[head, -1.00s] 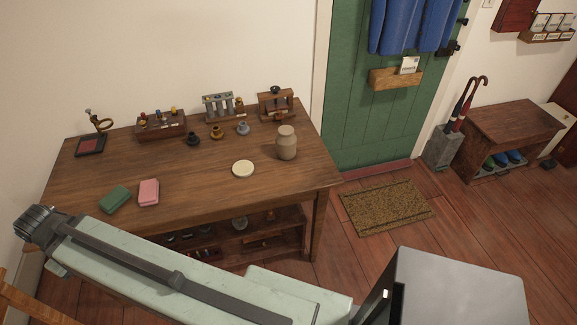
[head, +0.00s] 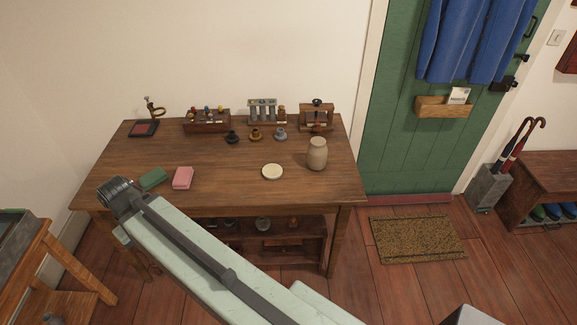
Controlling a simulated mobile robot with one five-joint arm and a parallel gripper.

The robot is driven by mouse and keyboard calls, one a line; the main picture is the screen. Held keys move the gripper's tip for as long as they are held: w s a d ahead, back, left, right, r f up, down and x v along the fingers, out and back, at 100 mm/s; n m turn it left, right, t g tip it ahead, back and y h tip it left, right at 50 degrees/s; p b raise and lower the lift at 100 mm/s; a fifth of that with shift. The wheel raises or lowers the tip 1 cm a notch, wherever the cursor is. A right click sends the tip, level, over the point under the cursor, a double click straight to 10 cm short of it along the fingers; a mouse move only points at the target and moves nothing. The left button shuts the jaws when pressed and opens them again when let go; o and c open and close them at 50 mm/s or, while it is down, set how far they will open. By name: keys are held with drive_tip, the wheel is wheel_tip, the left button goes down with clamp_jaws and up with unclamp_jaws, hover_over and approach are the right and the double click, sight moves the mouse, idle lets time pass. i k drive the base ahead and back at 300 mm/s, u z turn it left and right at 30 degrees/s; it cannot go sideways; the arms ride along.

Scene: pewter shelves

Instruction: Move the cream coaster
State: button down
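The cream coaster (head: 272,172) is a small round pale disc lying flat on the wooden table (head: 230,194), right of the middle and near the front edge. A beige jar (head: 317,154) stands to its right. My arm reaches in from the bottom of the head view toward the upper left. Its dark end shows near the table's front left corner, left of the coaster and well apart from it. The fingers of my gripper cannot be made out.
A pink block (head: 183,178) and a green block (head: 153,179) lie left of the coaster. Several small pots, including a blue-grey one (head: 280,134), and wooden racks (head: 207,121) line the back. A doormat (head: 418,239) lies on the floor at right. A wooden stand (head: 50,262) is at left.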

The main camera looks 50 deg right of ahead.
sight(272, 171)
drive_tip(key=z, duration=0.1)
drive_tip(key=i, duration=1)
drive_tip(key=u, duration=0.05)
